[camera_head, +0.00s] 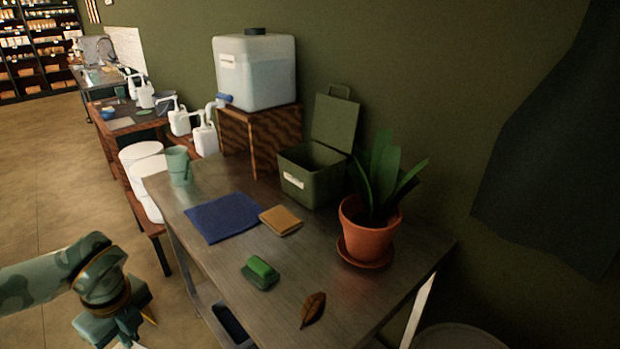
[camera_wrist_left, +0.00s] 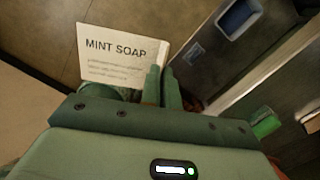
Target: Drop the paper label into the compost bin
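The paper label (camera_wrist_left: 122,55) is a cream sheet printed "MINT SOAP", seen in the left wrist view at the fingertips. My left gripper (camera_wrist_left: 161,72) appears shut on its edge. In the head view my left gripper (camera_head: 130,330) is low at the bottom left, off the front left side of the table, and only a pale sliver of the label shows below it. The compost bin (camera_head: 304,189) is a dark green box with a white tag, standing at the back of the table against the wall. Its lid (camera_head: 335,122) is raised open. My right gripper is out of view.
The metal table (camera_head: 215,256) holds a blue cloth (camera_head: 222,217), a tan cloth (camera_head: 281,220), a green sponge (camera_head: 261,270), a brown leaf (camera_head: 313,310) and a green cup (camera_head: 178,166). A potted plant (camera_head: 371,232) stands right of the bin.

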